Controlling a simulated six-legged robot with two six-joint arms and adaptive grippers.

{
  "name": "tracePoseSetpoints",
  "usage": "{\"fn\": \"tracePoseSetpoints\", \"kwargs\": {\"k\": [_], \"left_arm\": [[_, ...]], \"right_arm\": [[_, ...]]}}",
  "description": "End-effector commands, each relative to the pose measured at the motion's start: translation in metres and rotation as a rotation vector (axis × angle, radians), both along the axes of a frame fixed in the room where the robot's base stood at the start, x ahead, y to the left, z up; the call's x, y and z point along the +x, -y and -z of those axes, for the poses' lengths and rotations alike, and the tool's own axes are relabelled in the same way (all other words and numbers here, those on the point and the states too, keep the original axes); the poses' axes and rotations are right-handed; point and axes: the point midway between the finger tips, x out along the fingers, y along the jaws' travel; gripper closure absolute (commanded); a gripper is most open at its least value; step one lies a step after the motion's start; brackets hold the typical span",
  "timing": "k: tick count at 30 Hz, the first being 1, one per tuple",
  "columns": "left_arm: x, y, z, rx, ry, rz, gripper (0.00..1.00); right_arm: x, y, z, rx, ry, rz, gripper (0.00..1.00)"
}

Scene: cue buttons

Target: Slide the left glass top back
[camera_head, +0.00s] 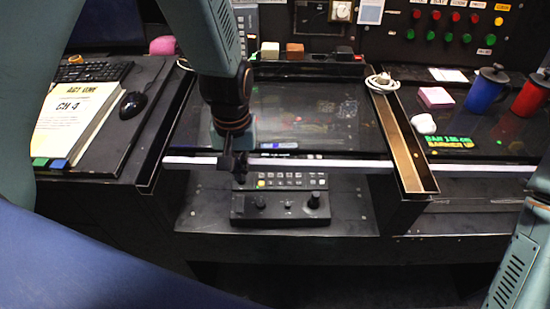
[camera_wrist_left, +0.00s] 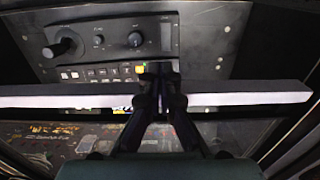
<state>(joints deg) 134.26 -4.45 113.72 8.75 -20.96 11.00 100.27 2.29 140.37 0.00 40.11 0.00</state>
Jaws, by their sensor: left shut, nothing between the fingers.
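The left glass top (camera_head: 300,115) is a dark, reflective pane in the middle of the head view, with a pale front edge bar (camera_head: 330,163). The bar also crosses the left wrist view (camera_wrist_left: 235,99). My left gripper (camera_head: 232,165) is shut and empty at this front bar, left of its middle. In the left wrist view its fingers (camera_wrist_left: 160,75) overlap the bar; whether they touch it I cannot tell. A control panel with keys and knobs (camera_head: 280,204) lies in front of the bar, partly uncovered. My right gripper is out of view.
A brass-coloured channel (camera_head: 403,140) borders the glass on the right, with a coiled white cable (camera_head: 382,82) on its far end. Blue (camera_head: 486,90) and red (camera_head: 531,95) mugs stand at right. A book (camera_head: 75,120) and a mouse (camera_head: 133,104) lie at left.

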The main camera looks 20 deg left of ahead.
Motion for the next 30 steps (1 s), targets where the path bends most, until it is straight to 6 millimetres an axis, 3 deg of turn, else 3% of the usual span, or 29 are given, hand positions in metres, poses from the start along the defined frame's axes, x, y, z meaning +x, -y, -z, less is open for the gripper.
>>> {"fn": "tracePoseSetpoints", "kwargs": {"k": [30], "left_arm": [[0.062,-0.017,-0.001,-0.001,0.011,0.000,1.00]], "right_arm": [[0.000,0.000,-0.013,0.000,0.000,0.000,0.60]]}}
